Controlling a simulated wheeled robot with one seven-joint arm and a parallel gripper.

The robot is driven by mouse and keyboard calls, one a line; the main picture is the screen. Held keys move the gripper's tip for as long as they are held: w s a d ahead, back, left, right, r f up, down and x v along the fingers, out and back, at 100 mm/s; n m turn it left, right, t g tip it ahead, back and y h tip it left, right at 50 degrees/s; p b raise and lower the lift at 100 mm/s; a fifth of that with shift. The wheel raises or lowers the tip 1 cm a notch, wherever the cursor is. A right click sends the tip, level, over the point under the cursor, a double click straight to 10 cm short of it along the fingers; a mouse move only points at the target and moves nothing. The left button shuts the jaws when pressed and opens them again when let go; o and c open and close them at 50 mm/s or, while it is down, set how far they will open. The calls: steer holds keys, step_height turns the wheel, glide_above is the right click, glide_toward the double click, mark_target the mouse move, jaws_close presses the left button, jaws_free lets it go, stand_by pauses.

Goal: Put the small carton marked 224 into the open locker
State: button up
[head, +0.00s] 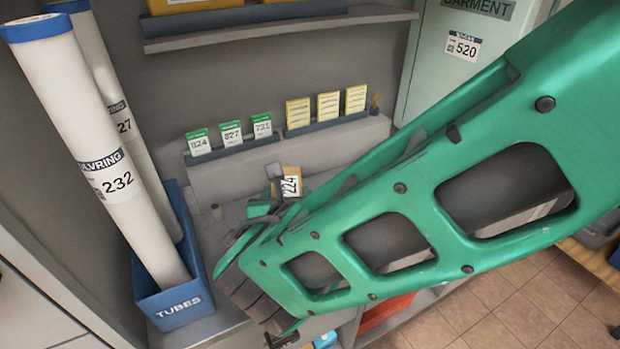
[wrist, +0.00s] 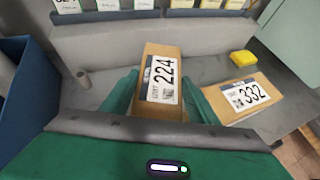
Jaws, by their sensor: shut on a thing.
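The small brown carton marked 224 (wrist: 161,75) is between the green fingers of my gripper (wrist: 160,102) in the wrist view. My gripper is shut on it, with its white label facing the camera. In the head view, part of the carton (head: 291,185) shows beyond my green arm, which hides much of the gripper and carton. Whether the carton touches the grey surface under it I cannot tell. I see no open locker in either view.
A carton marked 332 (wrist: 262,98) lies right of my gripper, near a yellow object (wrist: 243,57). A blue TUBES bin (head: 172,285) holds tall white tubes at left. Card racks (head: 232,143) stand behind. A pale green GARMENT panel (head: 430,75) is at upper right.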

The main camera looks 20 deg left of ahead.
steer(key=shift+f, duration=0.7)
steer(key=o, duration=1.7)
steer(key=shift+f, duration=0.15)
steer(key=shift+o, duration=0.2)
steer(key=v, duration=1.2)
